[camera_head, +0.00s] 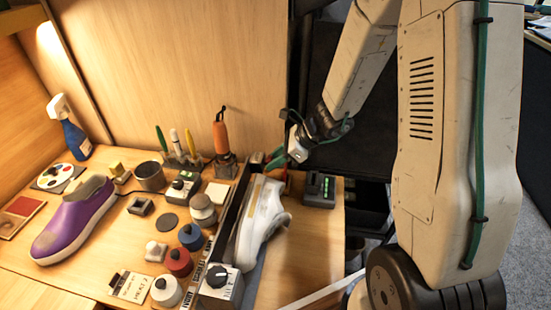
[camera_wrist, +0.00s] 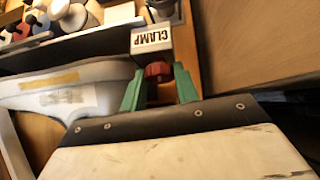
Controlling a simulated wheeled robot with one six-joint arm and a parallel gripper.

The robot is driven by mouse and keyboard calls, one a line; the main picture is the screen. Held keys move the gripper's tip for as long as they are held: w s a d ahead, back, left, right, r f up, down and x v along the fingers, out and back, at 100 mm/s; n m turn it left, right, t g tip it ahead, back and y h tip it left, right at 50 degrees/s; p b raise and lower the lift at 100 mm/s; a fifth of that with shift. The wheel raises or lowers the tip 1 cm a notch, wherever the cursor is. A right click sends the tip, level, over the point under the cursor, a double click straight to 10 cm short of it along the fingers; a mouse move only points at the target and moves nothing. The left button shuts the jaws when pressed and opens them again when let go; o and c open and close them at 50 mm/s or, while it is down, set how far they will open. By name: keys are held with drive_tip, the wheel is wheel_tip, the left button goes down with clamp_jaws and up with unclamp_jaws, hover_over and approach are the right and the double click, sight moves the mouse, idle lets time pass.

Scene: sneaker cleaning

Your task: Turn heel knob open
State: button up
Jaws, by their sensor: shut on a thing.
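The heel knob (camera_wrist: 158,71) is a small red knob below a grey block labelled CLAMP (camera_wrist: 152,38). In the wrist view it sits between the two green fingers of my gripper (camera_wrist: 158,78), which are shut on it. In the head view my gripper (camera_head: 278,160) is at the far end of the clamp stand, where the knob is mostly hidden. A white sneaker (camera_head: 262,215) lies in the stand beside a long dark rail; its side also shows in the wrist view (camera_wrist: 60,95).
A grey box with a black dial (camera_head: 218,281) stands at the stand's near end. Bottles, jars and an orange-handled tool (camera_head: 220,135) crowd the left side. A purple shoe (camera_head: 75,222) lies far left. A dark device (camera_head: 319,190) sits right of my gripper.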

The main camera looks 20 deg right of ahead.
drive_tip(key=shift+n+t+h, duration=0.5)
drive_tip(key=shift+n+t, duration=0.1)
drive_tip(key=o, duration=1)
drive_tip(key=shift+c, duration=0.2)
drive_tip(key=shift+s, duration=0.1)
drive_tip(key=v, duration=0.7)
drive_tip(key=shift+s+d+r, duration=0.15)
drive_tip(key=shift+d+r, duration=0.05)
drive_tip(key=shift+r, duration=0.05)
